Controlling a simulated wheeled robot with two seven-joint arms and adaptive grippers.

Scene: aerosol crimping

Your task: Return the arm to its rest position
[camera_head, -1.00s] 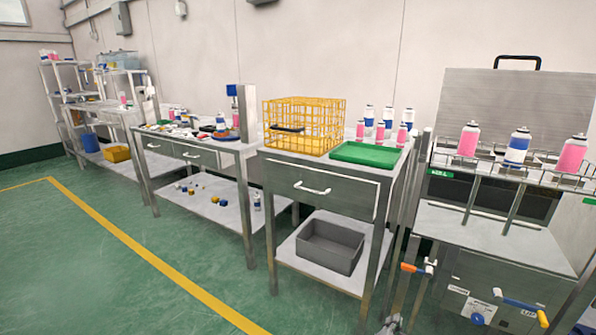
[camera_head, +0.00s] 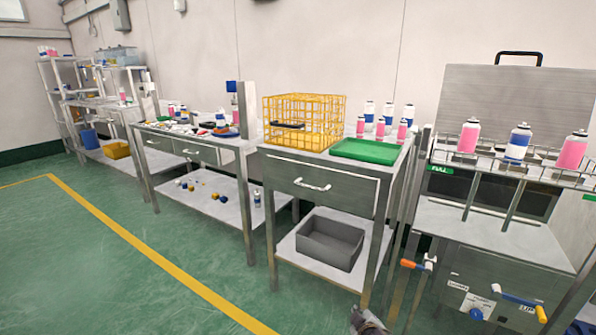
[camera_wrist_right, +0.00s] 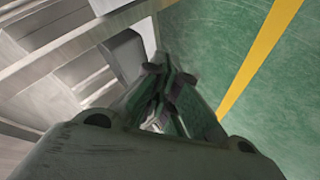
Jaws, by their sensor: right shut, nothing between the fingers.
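My right gripper shows only as a small dark piece at the bottom edge of the head view (camera_head: 367,322), in front of the drawer table. In the right wrist view its fingers (camera_wrist_right: 168,85) are together with nothing between them, above the green floor beside a metal frame. My left gripper is in neither view.
A steel drawer table (camera_head: 320,185) carries a yellow wire basket (camera_head: 304,118), a green tray (camera_head: 368,151) and several cans. A grey bin (camera_head: 330,243) sits on its lower shelf. The machine (camera_head: 490,250) at right has orange and blue handles. The green floor (camera_head: 80,270) at left is clear.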

